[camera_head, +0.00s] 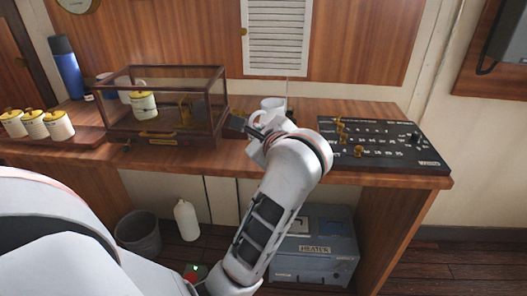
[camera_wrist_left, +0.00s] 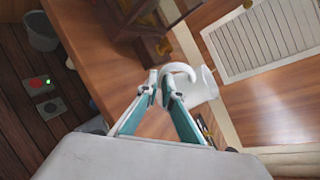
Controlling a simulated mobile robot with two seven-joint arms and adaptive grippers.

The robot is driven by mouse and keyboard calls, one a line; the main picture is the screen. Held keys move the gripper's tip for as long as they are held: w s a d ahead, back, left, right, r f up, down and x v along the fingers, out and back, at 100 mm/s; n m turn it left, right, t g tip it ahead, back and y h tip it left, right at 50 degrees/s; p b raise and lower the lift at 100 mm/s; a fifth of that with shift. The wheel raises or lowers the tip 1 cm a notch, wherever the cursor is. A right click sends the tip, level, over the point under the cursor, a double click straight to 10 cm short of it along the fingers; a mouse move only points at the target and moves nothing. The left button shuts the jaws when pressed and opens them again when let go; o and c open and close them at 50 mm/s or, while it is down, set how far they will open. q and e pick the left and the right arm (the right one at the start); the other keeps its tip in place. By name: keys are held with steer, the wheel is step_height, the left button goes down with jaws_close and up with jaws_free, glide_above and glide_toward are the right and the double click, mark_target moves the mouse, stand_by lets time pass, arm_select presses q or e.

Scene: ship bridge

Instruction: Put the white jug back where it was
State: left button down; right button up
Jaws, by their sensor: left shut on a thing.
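The white jug (camera_head: 272,103) is at the back of the wooden counter, between the glass case and the black control panel. My left gripper (camera_head: 246,126) reaches over the counter to it, partly hidden by my own wrist. In the left wrist view, the left gripper (camera_wrist_left: 163,88) is shut on the handle of the white jug (camera_wrist_left: 203,87). The jug's body lies to the right of the fingers. I cannot tell whether its base touches the counter. My right gripper is not in view.
A glass case (camera_head: 165,108) stands left of the jug. The black control panel (camera_head: 385,145) with brass levers lies to its right. Several lidded canisters (camera_head: 34,124) and a blue flask (camera_head: 66,68) are at the far left. Behind is a wall with a white louvred panel (camera_head: 275,38).

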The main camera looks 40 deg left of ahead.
arm_select(q)
steer(key=shift+f, duration=0.15)
step_height(320, 180, down, 4)
steer(key=shift+a+r+b, duration=0.1)
steer(key=shift+b, duration=1)
steer(key=shift+f, duration=0.3)
steer(key=shift+r, duration=0.3)
steer(key=shift+f, duration=0.3)
steer(key=c, duration=2.2)
jaws_free()
steer(key=shift+r, duration=0.1)
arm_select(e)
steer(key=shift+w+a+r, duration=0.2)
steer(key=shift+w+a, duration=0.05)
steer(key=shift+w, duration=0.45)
arm_select(q)
steer(key=shift+r, duration=0.1)
